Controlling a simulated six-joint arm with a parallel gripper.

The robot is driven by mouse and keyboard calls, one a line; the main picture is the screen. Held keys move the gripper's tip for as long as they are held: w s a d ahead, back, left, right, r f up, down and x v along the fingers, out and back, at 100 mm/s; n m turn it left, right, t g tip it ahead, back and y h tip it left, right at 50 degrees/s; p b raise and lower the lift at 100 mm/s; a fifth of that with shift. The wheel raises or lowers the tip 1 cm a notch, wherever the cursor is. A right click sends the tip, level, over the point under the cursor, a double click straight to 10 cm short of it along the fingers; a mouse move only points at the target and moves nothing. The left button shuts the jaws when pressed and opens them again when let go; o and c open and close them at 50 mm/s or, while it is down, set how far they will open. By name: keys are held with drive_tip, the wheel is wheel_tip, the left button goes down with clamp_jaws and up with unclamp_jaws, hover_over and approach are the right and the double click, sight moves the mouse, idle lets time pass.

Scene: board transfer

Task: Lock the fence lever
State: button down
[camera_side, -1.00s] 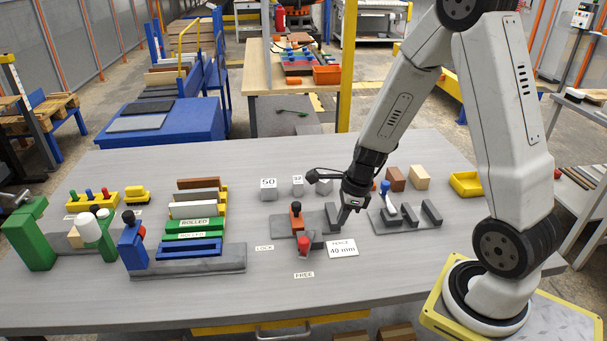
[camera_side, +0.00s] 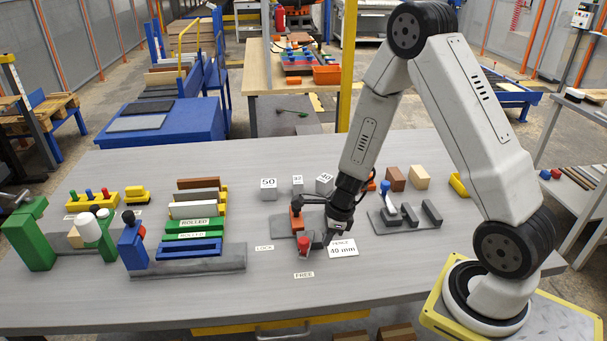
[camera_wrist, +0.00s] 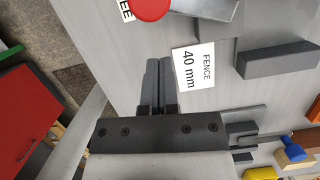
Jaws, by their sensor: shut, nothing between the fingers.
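The fence lever's red knob (camera_side: 304,242) stands at the front of the grey fence fixture (camera_side: 281,226), behind the FREE label (camera_side: 304,275) and right of the LOCK label (camera_side: 264,248). In the wrist view the red knob (camera_wrist: 151,6) is cut off at the top edge, beside the partly visible FREE label (camera_wrist: 126,10). My gripper (camera_side: 330,238) is shut and empty, just right of the knob and low over the fixture's right side. In the wrist view its fingers (camera_wrist: 159,66) are together and apart from the knob. My gripper hides part of the fixture in the side view.
The FENCE 40 mm card (camera_side: 343,248) lies right of the lever. An orange block with a black knob (camera_side: 297,220) stands behind it. Gauge blocks (camera_side: 268,189) stand further back. A slotted grey fixture (camera_side: 405,218) is at right. The table front is clear.

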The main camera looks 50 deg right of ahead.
sight(299, 239)
drive_tip(key=shift+w+a, duration=0.75)
drive_tip(key=shift+w, duration=0.2)
drive_tip(key=shift+w+a+m, duration=0.35)
drive_tip(key=shift+a+m, duration=0.05)
drive_tip(key=shift+m, duration=0.4)
drive_tip(key=shift+w+a, duration=0.55)
drive_tip(key=shift+w, duration=0.2)
drive_tip(key=shift+w+a+m+t+h, duration=0.2)
drive_tip(key=shift+w+m, duration=0.25)
drive_tip(key=shift+m, duration=0.35)
drive_tip(key=shift+w+a+m+t+h, duration=0.1)
drive_tip(key=shift+w+m+h, duration=0.25)
drive_tip(key=shift+m, duration=0.45)
drive_tip(key=shift+w+a, duration=0.1)
drive_tip(key=shift+w, duration=0.95)
drive_tip(key=shift+w+d, duration=0.2)
drive_tip(key=shift+w, duration=0.7)
